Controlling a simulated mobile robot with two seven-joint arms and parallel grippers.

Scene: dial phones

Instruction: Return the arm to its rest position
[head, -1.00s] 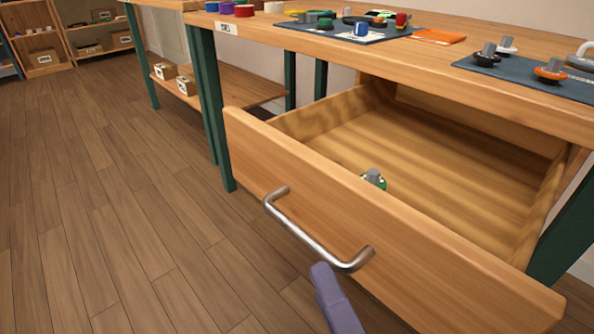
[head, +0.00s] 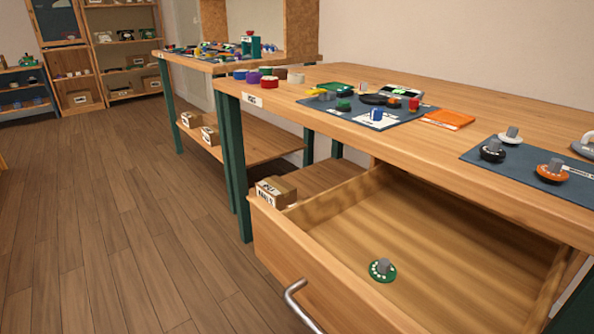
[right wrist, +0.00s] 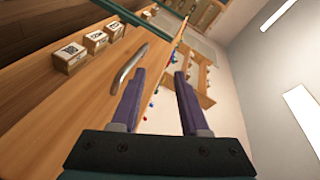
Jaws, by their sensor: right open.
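My right gripper (right wrist: 161,95) shows in the right wrist view with its two purple fingers apart and nothing between them. The metal drawer handle (right wrist: 128,66) appears beyond and left of the fingers, apart from them as far as I can tell. In the head view no gripper shows. The drawer (head: 335,270) under the workbench stands open, its handle (head: 300,305) cut by the bottom edge. A green dial with a grey knob (head: 382,270) lies inside the drawer.
The workbench top (head: 330,85) holds a blue mat (head: 400,118) with small parts, an orange packet (head: 448,119) and another mat with dials (head: 520,160). Labelled boxes (head: 275,190) sit on a lower shelf. Wooden floor (head: 110,220) is clear at left.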

